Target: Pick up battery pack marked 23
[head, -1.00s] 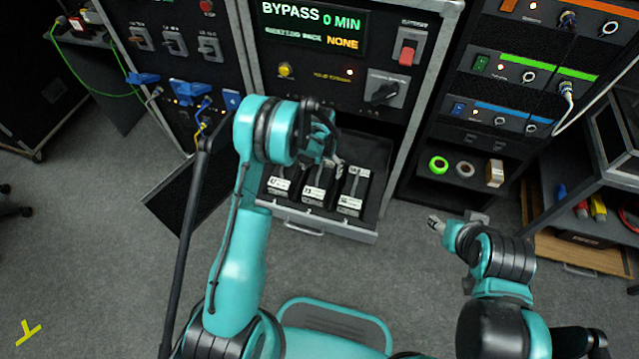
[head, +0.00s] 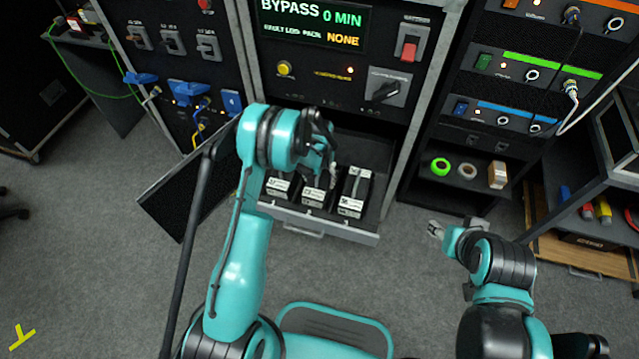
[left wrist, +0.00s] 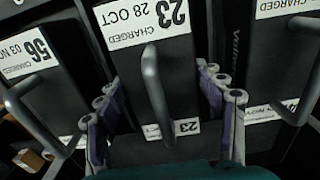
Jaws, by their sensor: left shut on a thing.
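The battery pack marked 23 is a black block with a grey bar handle and white labels; it fills the middle of the left wrist view (left wrist: 180,62), its label upside down. In the head view it appears to be the middle pack (head: 314,194) in the open drawer. My left gripper (left wrist: 165,118) is shut on it, with one finger on each side of the pack. In the head view this gripper (head: 326,160) hangs over the drawer and hides the packs' rear parts. My right gripper (head: 455,228) is away to the right over the floor; its jaw opening is unclear.
The pack marked 56 (left wrist: 50,75) and another pack (left wrist: 285,55) stand close on either side. The drawer (head: 335,229) has a raised front wall. A swung-out panel (head: 180,195) is left of my arm. A shelf with tape rolls (head: 440,166) is to the right.

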